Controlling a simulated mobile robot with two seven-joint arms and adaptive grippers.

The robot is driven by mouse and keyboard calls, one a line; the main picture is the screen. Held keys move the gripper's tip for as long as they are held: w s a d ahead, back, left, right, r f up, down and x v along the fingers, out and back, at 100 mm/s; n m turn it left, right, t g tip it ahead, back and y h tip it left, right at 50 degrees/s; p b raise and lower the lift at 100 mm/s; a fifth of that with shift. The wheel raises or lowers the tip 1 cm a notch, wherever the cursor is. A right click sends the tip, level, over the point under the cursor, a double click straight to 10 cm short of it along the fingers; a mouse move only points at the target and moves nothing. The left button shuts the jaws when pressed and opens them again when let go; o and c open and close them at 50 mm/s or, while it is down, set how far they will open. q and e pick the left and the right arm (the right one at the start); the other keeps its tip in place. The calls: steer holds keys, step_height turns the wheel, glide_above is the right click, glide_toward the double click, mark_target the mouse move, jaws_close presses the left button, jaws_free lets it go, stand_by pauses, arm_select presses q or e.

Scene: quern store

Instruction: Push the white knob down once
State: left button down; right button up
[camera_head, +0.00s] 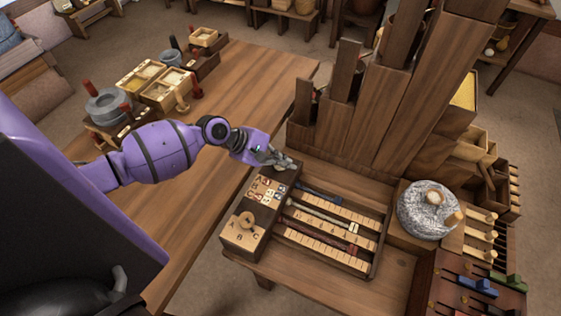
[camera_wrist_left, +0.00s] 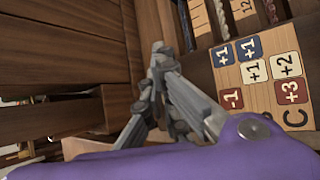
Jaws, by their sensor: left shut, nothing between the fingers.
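My left gripper (camera_head: 284,160) is at the back end of a dark wooden box with number tiles; it also shows in the left wrist view (camera_wrist_left: 158,52). Its grey fingers are together with nothing between them. I cannot make out a clearly white knob; one could be hidden by the fingers. My right gripper is not seen.
A slotted board (camera_head: 330,222) with coloured rods lies right of the tiles. Tall wooden boards (camera_head: 370,115) rise behind. A speckled round quern (camera_head: 426,208) and pale pegs (camera_head: 482,216) stand at right. The left table (camera_head: 225,90) has bare room beside its boxes.

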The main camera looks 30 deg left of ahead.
mark_target(283, 168)
arm_select(q)
steer(key=shift+f, duration=0.3)
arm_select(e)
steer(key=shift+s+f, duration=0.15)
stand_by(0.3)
arm_select(q)
steer(key=shift+r+p, duration=0.85)
steer(key=shift+r, duration=0.4)
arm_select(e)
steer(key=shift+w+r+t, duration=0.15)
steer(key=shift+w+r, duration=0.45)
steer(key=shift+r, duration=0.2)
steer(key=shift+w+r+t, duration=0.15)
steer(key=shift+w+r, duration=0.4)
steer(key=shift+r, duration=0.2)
arm_select(q)
step_height(283, 168, up, 5)
steer(key=p, duration=0.3)
steer(key=shift+r, duration=0.1)
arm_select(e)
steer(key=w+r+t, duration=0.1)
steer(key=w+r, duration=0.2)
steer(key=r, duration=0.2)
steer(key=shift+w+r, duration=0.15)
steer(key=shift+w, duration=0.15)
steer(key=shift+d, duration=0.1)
